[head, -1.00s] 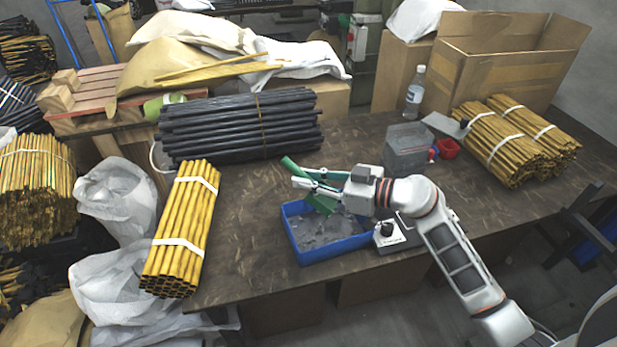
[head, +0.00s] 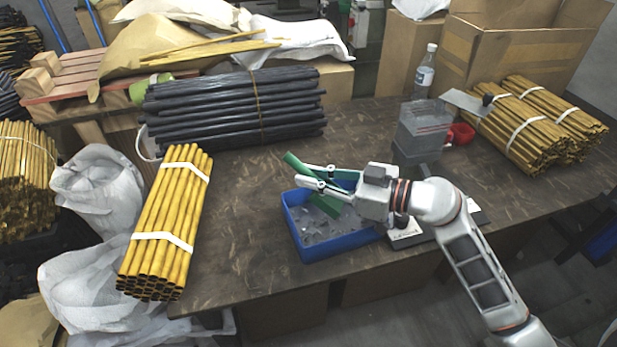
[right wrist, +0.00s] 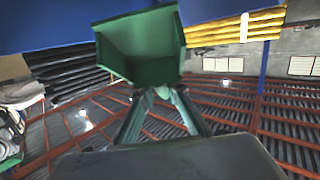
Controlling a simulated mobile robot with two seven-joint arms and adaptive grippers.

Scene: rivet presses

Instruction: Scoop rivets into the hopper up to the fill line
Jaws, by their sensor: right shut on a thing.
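My right gripper (head: 326,181) is shut on a green scoop (head: 300,166), held tilted over the blue tray (head: 340,246). The scoop's lower end is at the tray, partly hidden by the gripper. Grey rivets (head: 318,226) lie in the tray. In the right wrist view the scoop (right wrist: 143,45) sticks out beyond the fingers, and its visible inside looks bare. A see-through grey hopper (head: 422,128) stands behind and right of the tray, apart from the scoop. Its fill line and contents are not clear. My left gripper is not in view.
A red cup (head: 461,135) and a water bottle (head: 425,72) stand near the hopper. A dark rod bundle (head: 235,110) lies behind the tray. Yellow rod bundles lie left (head: 168,220) and right (head: 520,130). A small black-and-white device (head: 408,236) sits beside the tray, partly behind my arm.

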